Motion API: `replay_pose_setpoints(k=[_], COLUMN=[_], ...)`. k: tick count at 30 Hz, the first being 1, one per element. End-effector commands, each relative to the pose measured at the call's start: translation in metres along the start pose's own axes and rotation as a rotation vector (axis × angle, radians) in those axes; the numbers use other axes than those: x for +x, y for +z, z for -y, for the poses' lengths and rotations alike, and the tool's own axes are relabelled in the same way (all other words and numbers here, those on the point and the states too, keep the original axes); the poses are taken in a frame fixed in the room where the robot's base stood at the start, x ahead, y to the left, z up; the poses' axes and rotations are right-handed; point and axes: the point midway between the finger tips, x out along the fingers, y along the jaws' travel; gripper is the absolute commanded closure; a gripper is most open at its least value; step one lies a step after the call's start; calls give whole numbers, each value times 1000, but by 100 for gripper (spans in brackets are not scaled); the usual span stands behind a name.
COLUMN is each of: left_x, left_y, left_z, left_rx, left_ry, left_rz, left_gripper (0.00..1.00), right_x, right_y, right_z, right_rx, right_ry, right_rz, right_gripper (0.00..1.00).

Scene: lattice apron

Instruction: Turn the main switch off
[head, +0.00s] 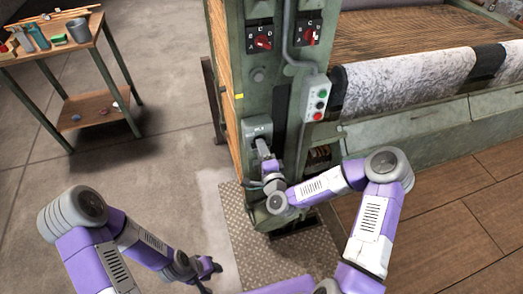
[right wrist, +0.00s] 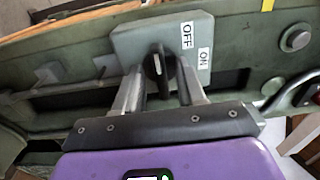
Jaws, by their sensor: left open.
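The main switch is a grey box (right wrist: 120,42) with a black knob (right wrist: 158,64) and OFF and ON labels to the right of the knob in the right wrist view. In the head view the switch box (head: 256,131) is on the lower part of the green machine post. My right gripper (right wrist: 160,80) reaches the switch, with one finger on each side of the knob. A narrow gap seems to show between fingers and knob. In the head view my right gripper (head: 264,150) partly hides the switch. My left gripper (head: 209,268) is open and empty, low over the floor.
Two red rotary switches (head: 264,42) (head: 311,37) sit higher on the post. A push-button box (head: 316,98) hangs to the right, beside a fabric roll (head: 405,80). A small wooden table (head: 50,55) with tools stands at left. The floor between is clear.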

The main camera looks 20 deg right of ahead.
Motion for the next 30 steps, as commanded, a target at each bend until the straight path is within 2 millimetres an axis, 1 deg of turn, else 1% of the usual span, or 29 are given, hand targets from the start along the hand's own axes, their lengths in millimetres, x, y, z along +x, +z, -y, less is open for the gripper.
replay_pose_setpoints(k=[7,10,14,18,21,25,30], left_x=[0,-1,-4,-6,-7,-7,-7], left_y=[0,0,0,0,0,0,0], left_z=[0,0,-1,-2,-3,-3,-3], left_rx=[0,0,0,0,0,0,0], left_ry=[0,0,0,0,0,0,0], left_rz=[0,0,0,0,0,0,0], left_gripper=[57,57,57,57,57,57,57], right_x=[0,-6,-24,-48,-62,-73,-76], right_y=[1,1,0,0,1,0,0], right_z=[0,0,0,0,0,0,0], right_rx=[2,2,2,2,2,1,1], right_ry=[0,2,3,4,2,2,0], right_rz=[2,3,3,3,3,1,0], right_gripper=[61,61,61,61,61,61,61])
